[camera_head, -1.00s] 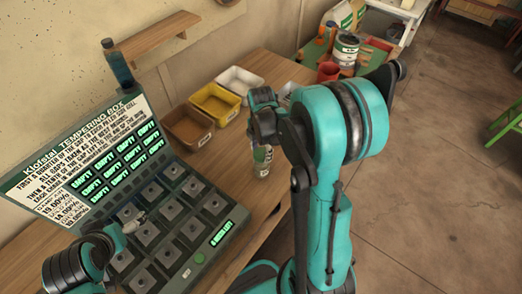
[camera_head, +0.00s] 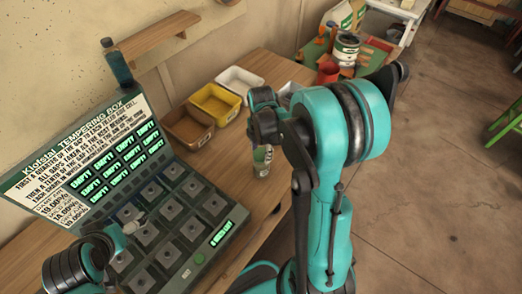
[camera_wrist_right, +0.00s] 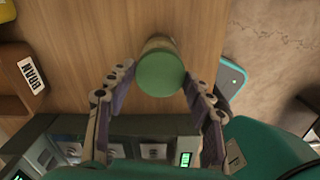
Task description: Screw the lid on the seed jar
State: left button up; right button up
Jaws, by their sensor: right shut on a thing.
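The seed jar (camera_head: 262,163) stands upright on the wooden table, under my right gripper (camera_head: 262,118). In the right wrist view its body (camera_wrist_right: 158,43) shows just beyond a round green lid (camera_wrist_right: 160,73). The lid sits at the jar's top; I cannot tell whether it is threaded on. My right gripper (camera_wrist_right: 158,82) is shut on the lid, with a finger on either side. In the head view the gripper hides the lid. My left gripper (camera_head: 134,223) is over the tempering box, and its jaw opening cannot be made out.
The tempering box (camera_head: 205,258) with its upright panel fills the table's left part. Brown (camera_head: 190,138), yellow (camera_head: 216,113) and white (camera_head: 240,83) bins stand behind the jar. The table's right edge is close to the jar.

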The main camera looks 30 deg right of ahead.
jog(key=shift+f+b, duration=0.7)
jog(key=shift+f, duration=0.05)
jog(key=o, duration=0.9)
jog(key=shift+c, duration=0.2)
jog(key=shift+r+p, duration=2.25)
jog(key=shift+r, duration=0.75)
